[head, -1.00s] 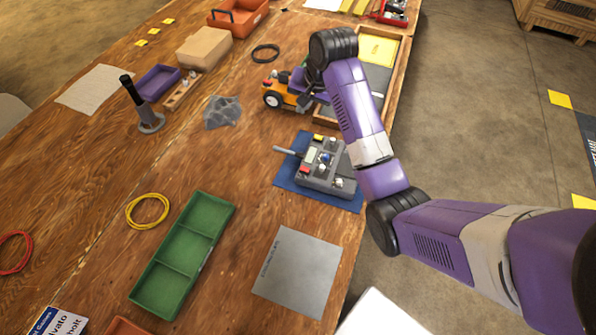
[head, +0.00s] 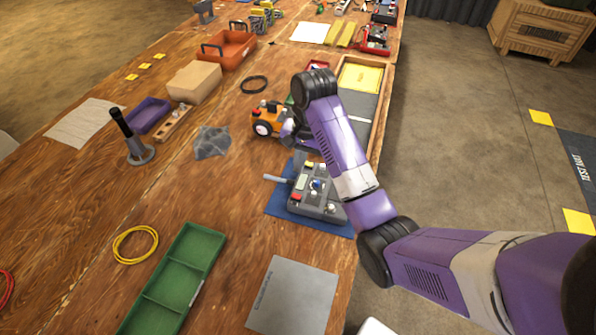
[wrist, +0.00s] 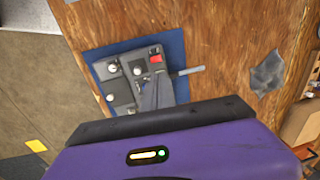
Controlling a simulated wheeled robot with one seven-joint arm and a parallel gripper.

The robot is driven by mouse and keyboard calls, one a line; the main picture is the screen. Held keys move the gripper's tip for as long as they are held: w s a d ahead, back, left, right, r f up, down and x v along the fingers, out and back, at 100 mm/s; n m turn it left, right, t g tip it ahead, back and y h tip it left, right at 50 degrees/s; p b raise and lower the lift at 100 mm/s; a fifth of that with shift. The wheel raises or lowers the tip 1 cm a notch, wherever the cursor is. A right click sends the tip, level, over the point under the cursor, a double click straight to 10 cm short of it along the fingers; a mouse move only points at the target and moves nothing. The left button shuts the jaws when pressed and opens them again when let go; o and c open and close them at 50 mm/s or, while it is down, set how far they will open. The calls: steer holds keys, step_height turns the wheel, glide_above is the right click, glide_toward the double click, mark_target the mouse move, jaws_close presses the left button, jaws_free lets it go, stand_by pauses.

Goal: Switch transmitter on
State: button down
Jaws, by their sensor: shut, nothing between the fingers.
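The transmitter (head: 325,205) is a grey box with small knobs, a red button (head: 296,197), a yellow patch and a grey rod sticking out to the left. It lies on a blue mat (head: 283,229) near the table's right edge. In the wrist view the transmitter (wrist: 118,90) shows with its red button (wrist: 156,58) and rod. My gripper (wrist: 157,93) is shut and empty; its grey fingers are over the transmitter and hide part of its face. I cannot tell whether they touch it. In the head view my arm largely hides the gripper (head: 298,160), at the transmitter's far edge.
An orange and purple toy vehicle (head: 266,123) stands just beyond the transmitter, beside a wooden tray (head: 387,80). A grey plate (head: 293,296) and a green tray (head: 177,278) lie nearer. A black upright post (head: 123,125) stands left. Bare wood lies left of the mat.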

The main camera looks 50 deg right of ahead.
mark_target(293, 195)
steer(key=f, duration=0.4)
steer(key=w+f, duration=0.1)
steer(key=f, duration=0.7)
steer(key=shift+w+a+f, duration=0.2)
steer(key=shift+a+f, duration=0.1)
steer(key=shift+f, duration=0.05)
